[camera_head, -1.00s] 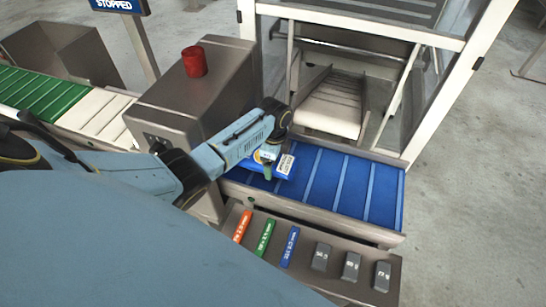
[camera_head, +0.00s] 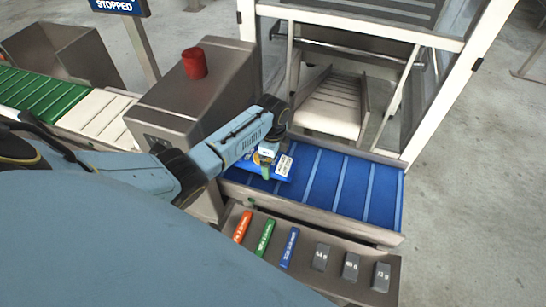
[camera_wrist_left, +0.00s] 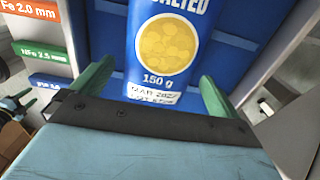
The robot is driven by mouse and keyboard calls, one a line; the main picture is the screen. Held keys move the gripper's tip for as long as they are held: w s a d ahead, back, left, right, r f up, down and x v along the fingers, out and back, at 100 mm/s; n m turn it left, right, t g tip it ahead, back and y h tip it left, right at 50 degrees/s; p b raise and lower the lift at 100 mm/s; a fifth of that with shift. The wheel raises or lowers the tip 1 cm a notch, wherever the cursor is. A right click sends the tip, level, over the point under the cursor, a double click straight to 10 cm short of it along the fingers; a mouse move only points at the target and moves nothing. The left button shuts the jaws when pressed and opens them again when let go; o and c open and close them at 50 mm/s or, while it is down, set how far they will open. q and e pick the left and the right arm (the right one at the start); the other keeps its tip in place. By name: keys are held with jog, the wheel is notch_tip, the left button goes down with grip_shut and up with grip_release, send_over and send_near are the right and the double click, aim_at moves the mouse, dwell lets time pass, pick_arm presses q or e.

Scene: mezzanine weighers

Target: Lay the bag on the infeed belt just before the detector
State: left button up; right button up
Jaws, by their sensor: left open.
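The bag (camera_head: 284,167) is blue with a white label and lies on the blue infeed belt (camera_head: 330,187), close to the grey detector housing (camera_head: 190,100). In the left wrist view, the bag (camera_wrist_left: 165,45) shows a yellow round picture and "150 g". The green fingers of my left gripper (camera_wrist_left: 155,85) stand apart on either side of the bag's near end, with a gap at each side.
A red beacon (camera_head: 194,62) tops the detector. A steel shelf (camera_head: 300,272) in front of the belt holds coloured test sticks (camera_head: 265,238) and grey blocks (camera_head: 351,267). A framed guard stands behind. The belt's right part is clear.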

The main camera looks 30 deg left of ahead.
pick_arm(q)
notch_tip(320, 180, up, 10)
jog(key=p, duration=0.1)
jog(key=shift+r+p, duration=0.15)
jog(key=shift+p, duration=0.2)
